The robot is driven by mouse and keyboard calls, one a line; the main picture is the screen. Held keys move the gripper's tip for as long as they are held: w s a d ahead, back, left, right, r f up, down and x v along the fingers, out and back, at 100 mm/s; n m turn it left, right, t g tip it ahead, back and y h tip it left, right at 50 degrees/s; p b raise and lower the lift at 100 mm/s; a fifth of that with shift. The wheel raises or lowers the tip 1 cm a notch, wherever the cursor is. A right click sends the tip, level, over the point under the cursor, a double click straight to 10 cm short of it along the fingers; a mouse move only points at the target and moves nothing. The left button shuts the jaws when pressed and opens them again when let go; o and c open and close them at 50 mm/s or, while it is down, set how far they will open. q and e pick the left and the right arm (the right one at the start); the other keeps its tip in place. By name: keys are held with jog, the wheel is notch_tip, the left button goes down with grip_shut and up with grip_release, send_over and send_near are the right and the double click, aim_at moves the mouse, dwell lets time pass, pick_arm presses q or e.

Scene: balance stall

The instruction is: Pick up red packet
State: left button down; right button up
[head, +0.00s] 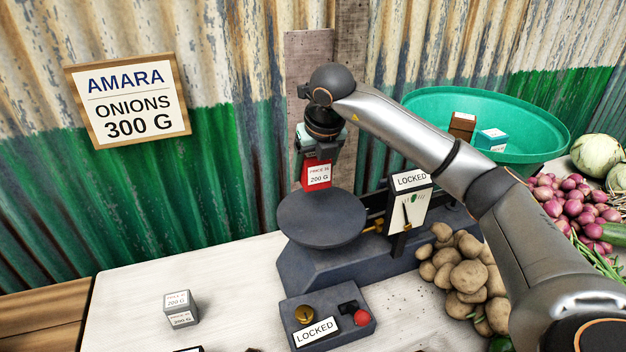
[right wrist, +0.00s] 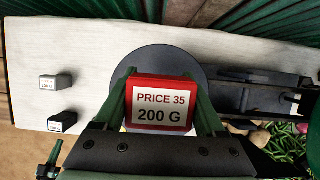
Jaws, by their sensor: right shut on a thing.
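The red packet (head: 318,174) has a white label reading 200 G. My right gripper (head: 318,155) is shut on it and holds it upright above the dark round pan (head: 321,219) of the scale. My left gripper is not in view.
The scale's dial (head: 408,212) has a LOCKED sign. A control box (head: 328,316) stands in front. A grey 200 G block (head: 180,309) is on the white counter (head: 235,275). A green basin (head: 540,135) holds brown and teal packets. Potatoes (head: 468,276) and onions (head: 575,205) lie right.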

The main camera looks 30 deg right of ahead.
jog(key=s+a+r, duration=0.5)
jog(key=s+r, duration=0.2)
jog(key=s, duration=0.3)
jog(key=shift+s+a+r, duration=0.25)
jog(key=shift+s+a, duration=0.05)
